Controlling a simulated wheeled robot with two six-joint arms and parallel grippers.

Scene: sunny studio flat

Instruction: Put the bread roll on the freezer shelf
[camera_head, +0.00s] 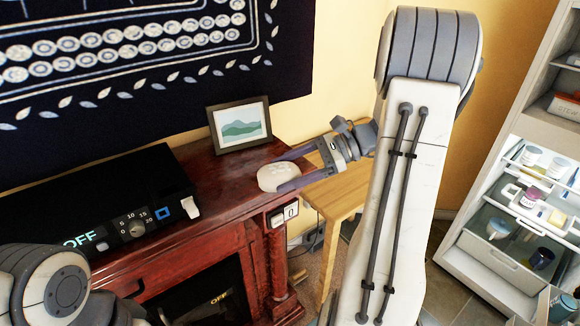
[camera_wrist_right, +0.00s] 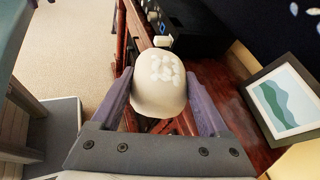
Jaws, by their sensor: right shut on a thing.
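The bread roll (camera_head: 272,178) is pale and rounded, with a pattern of lighter patches on top; it also shows in the right wrist view (camera_wrist_right: 160,84). My right gripper (camera_head: 283,176) is shut on it, one finger on each side. The roll is at the right end of the red-brown wooden mantel; I cannot tell whether it touches the top. An open fridge-freezer (camera_head: 478,262) stands at the far right, with lit shelves below and a compartment with boxes (camera_head: 566,106) above. Which shelf is the freezer's is not clear. My left arm shows at bottom left, its gripper out of frame.
The mantel (camera_head: 215,176) bears a framed picture (camera_head: 240,125) and a black box with a dial (camera_head: 120,200). A light wooden table (camera_head: 346,192) stands right of it, behind my right arm. The lit fridge shelves hold several jars and tubs (camera_head: 530,197).

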